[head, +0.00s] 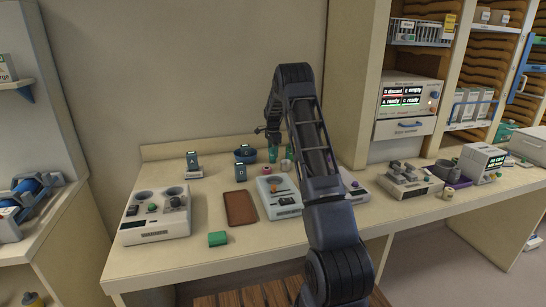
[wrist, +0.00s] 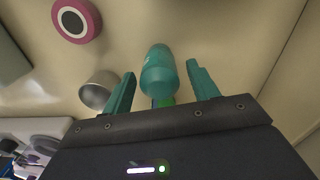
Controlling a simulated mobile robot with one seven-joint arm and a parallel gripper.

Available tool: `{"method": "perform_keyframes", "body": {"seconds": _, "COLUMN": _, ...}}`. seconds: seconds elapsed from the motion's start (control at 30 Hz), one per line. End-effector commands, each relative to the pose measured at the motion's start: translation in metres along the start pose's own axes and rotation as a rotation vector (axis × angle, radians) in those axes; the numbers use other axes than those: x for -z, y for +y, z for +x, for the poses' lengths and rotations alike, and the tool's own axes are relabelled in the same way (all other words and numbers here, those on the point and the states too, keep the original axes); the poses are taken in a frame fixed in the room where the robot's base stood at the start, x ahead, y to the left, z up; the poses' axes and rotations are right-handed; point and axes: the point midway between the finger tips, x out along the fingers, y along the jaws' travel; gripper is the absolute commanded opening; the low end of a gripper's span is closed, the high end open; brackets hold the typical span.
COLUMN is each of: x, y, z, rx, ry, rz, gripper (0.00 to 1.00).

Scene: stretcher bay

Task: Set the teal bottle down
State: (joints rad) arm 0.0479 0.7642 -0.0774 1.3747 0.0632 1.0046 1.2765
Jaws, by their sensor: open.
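In the wrist view the teal bottle (wrist: 158,72) stands between the two teal fingers of my gripper (wrist: 160,84). The fingers are open, with a visible gap on each side of the bottle. Part of the bottle's near end is hidden behind the gripper body. In the head view my gripper (head: 280,152) is low over the back of the counter. Teal shapes show there beside my arm, but they are too small to tell the bottle from the fingers.
In the wrist view a grey cup (wrist: 97,90) is left of the fingers and a pink ring (wrist: 76,20) lies farther off.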

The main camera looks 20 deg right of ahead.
Motion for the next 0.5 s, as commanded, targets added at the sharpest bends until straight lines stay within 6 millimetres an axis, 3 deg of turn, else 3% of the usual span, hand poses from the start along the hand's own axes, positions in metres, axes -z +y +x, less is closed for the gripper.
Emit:
{"method": "perform_keyframes", "body": {"seconds": 0.2, "x": 0.0, "y": -0.001, "z": -0.045, "rx": 0.003, "ry": 0.0, "rz": 0.001, "gripper": 0.59}}
{"method": "perform_keyframes", "body": {"seconds": 0.5, "x": 0.0, "y": 0.0, "z": -0.083, "rx": 0.001, "ry": 0.0, "rz": 0.0, "gripper": 0.59}}
